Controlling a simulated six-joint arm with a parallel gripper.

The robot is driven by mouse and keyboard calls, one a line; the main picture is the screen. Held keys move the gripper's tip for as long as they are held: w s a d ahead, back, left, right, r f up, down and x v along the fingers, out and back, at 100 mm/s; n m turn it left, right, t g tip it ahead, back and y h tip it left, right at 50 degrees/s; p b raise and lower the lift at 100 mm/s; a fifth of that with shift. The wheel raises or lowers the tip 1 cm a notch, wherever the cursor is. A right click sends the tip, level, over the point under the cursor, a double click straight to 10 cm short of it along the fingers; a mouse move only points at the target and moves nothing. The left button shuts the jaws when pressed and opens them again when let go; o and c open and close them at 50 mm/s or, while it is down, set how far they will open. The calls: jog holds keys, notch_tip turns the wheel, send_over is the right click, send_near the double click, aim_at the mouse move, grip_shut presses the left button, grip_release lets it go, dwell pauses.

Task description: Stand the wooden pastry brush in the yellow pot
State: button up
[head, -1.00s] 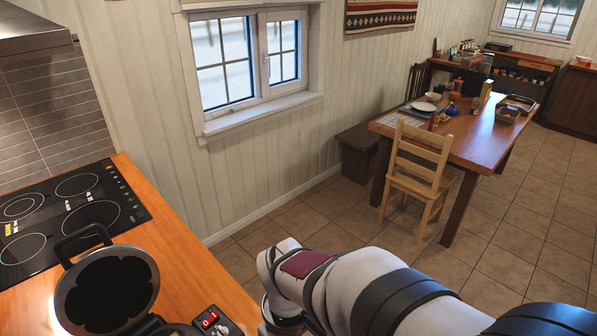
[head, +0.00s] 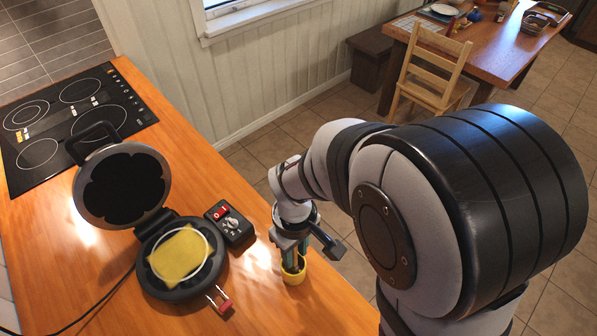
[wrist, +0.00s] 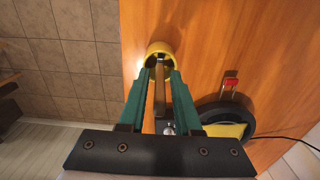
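The yellow pot (head: 294,274) stands on the wooden counter near its right edge. It also shows in the wrist view (wrist: 158,47), at the green fingertips. My gripper (wrist: 161,68) points down over the pot, with its two fingers at the pot's mouth. A narrow brownish shaft, which looks like the wooden pastry brush (wrist: 160,100), runs between the fingers toward the pot. Gaps seem to show on both sides of it, so the fingers look open around it. The brush's lower end is hidden in the pot. In the head view, my gripper (head: 291,252) hides most of the brush.
An open black waffle maker (head: 178,288) with a yellow piece (head: 180,254) inside lies left of the pot. A black control box (head: 230,224) and a small red-handled item (head: 223,302) are nearby. The cooktop (head: 70,118) is farther left. The counter edge is close right.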

jog(key=shift+o, duration=0.9)
notch_tip(320, 180, up, 16)
jog(key=shift+f, duration=0.1)
jog(key=s+d+f+m+y, duration=0.1)
jog(key=s+d+f+m, duration=0.1)
jog(key=s+d+m, duration=0.2)
jog(key=s+d+f+m, duration=0.2)
jog(key=s+d+m, duration=0.2)
jog(key=s+m, duration=0.6)
jog(key=shift+d+f+m+y, duration=0.15)
jog(key=shift+d+m+y, duration=0.15)
jog(key=shift+d+y, duration=0.1)
